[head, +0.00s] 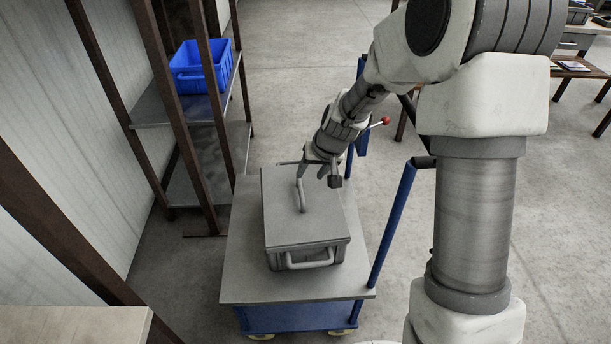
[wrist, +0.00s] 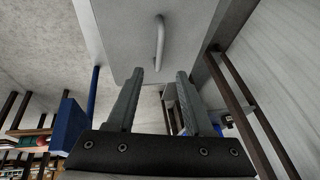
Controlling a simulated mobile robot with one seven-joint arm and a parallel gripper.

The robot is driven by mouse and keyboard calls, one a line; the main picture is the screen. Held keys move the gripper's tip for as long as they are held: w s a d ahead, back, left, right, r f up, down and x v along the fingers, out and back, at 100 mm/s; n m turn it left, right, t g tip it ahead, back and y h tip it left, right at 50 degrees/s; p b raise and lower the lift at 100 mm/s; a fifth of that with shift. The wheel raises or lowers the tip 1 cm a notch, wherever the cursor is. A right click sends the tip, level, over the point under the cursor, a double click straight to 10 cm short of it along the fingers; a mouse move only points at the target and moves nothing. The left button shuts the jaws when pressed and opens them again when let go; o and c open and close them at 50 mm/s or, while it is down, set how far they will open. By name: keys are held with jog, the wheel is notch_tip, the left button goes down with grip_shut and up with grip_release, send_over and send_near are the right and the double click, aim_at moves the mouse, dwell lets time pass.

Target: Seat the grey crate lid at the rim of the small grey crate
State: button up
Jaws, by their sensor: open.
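The grey crate lid (head: 285,225) lies over the top of the small grey crate (head: 322,258), covering its opening. It looks about level, but I cannot tell whether its edge is fully down on the rim all round. The lid handle (head: 301,196) stands up from its top. My gripper (head: 318,174) is at the far part of the lid, close to the handle. In the wrist view my gripper (wrist: 157,76) is open with nothing between its fingers. The lid (wrist: 115,30) and its handle (wrist: 160,42) show beyond the fingertips, apart from them.
The crate stands on a trolley (head: 245,275) with blue posts. A brown shelf rack (head: 165,112) with a blue bin (head: 200,68) stands at the left. A brown table (head: 590,68) is at the far right. Open floor (head: 300,50) lies behind the trolley.

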jog(key=p+v, duration=0.1)
jog(key=v, duration=0.4)
dwell(0.4)
jog(key=s+d+r+h, duration=0.1)
jog(key=s+d+r, duration=0.3)
jog(key=s+r, duration=0.9)
jog(key=s+d+r+t+h, duration=0.1)
jog(key=s+d+r, duration=0.15)
jog(key=s, duration=0.45)
jog(key=s+d+r, duration=0.2)
jog(key=s+r, duration=0.1)
jog(key=s, duration=0.4)
notch_tip(320, 180, up, 21)
jog(key=p, duration=2.1)
jog(key=shift+w+a+p, duration=0.2)
jog(key=shift+w+p, duration=0.05)
jog(key=shift+p, duration=0.1)
